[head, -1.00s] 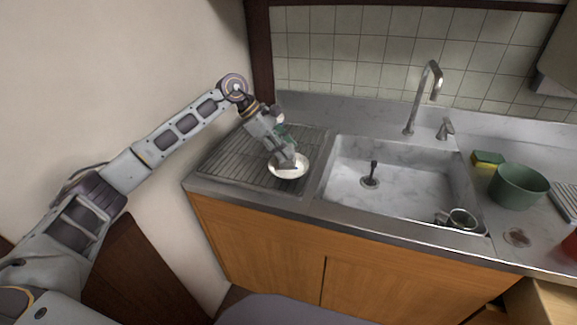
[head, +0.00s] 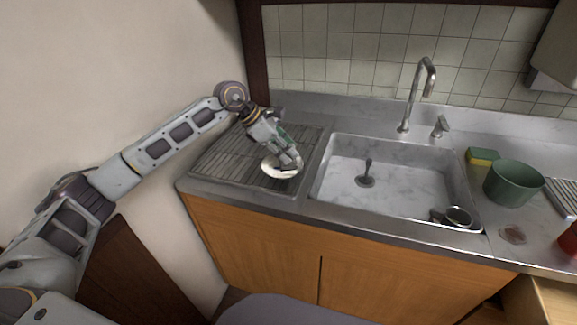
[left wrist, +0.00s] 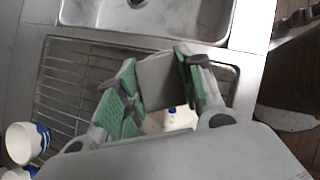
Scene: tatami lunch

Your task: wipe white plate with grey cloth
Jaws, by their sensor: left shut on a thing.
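The white plate (head: 270,172) lies on the ribbed drainboard left of the sink. My left gripper (head: 291,163) reaches down over the plate's right part and hides some of it. In the left wrist view, the green-padded fingers of this gripper (left wrist: 157,82) are shut on a flat grey piece, the grey cloth (left wrist: 157,80). Whether the cloth touches the plate is hidden. A white surface with a small blue spot (left wrist: 178,118) shows below the cloth; I cannot tell whether it is the plate. My right gripper is not in view.
The sink (head: 390,187) with a tall faucet (head: 414,95) is right of the drainboard (head: 225,160). A metal cup (head: 458,217) is in its front right corner. A green bowl (head: 513,184) and a yellow-green sponge (head: 483,156) stand right. White-blue cups (left wrist: 24,143) show in the wrist view.

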